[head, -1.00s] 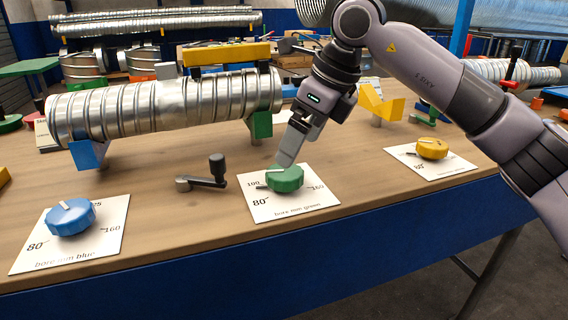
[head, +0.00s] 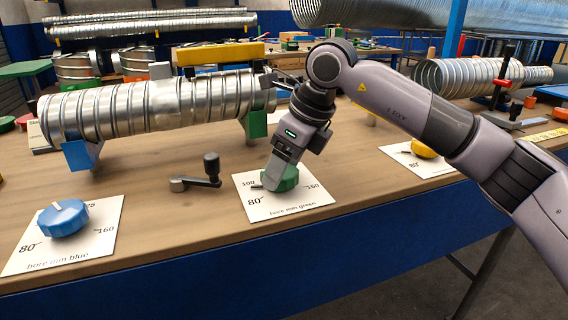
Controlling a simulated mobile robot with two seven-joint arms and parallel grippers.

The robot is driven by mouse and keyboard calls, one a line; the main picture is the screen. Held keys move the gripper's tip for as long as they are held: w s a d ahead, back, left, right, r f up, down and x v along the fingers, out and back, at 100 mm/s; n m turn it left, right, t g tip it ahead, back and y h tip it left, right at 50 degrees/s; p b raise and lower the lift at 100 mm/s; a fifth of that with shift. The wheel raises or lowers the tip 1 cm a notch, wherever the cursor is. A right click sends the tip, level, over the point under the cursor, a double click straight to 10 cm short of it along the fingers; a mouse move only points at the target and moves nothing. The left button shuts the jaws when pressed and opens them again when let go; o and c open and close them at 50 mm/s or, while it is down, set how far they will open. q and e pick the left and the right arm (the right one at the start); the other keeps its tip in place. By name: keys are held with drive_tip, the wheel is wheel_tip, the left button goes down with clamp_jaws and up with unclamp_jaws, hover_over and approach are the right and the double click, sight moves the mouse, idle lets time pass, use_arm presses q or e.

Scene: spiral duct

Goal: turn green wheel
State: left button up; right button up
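The green wheel (head: 289,180) is a ridged knob on a white card (head: 262,206) printed with 80, 100 and 160 and "bore mm green". It sits near the front of the wooden bench. My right gripper (head: 274,181) reaches down from above, its fingers at the left and near side of the wheel. The fingers overlap the wheel in the picture and hide part of it, including its white pointer. I cannot tell whether they are open or clamped on it. My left gripper is not in view.
A blue wheel (head: 63,218) stands at the left and a yellow wheel (head: 424,149) at the right. A black crank handle (head: 198,178) lies left of the green card. A spiral metal duct (head: 150,105) rests on blue and green supports behind.

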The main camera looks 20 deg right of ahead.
drive_tip(key=shift+m, duration=0.4)
drive_tip(key=m, duration=0.1)
drive_tip(key=m+t+h+b, duration=0.1)
drive_tip(key=m, duration=0.1)
drive_tip(key=shift+s+a+m, duration=0.1)
drive_tip(key=shift+a+m, duration=0.05)
drive_tip(key=shift+m, duration=0.15)
drive_tip(key=shift+a+m+h+b, duration=0.15)
drive_tip(key=shift+m+h+b, duration=0.65)
drive_tip(key=shift+m, duration=1)
drive_tip(key=o, duration=1)
drive_tip(key=shift+o, duration=0.2)
drive_tip(key=shift+r, duration=0.1)
drive_tip(key=v, duration=0.7)
drive_tip(key=shift+p, duration=0.45)
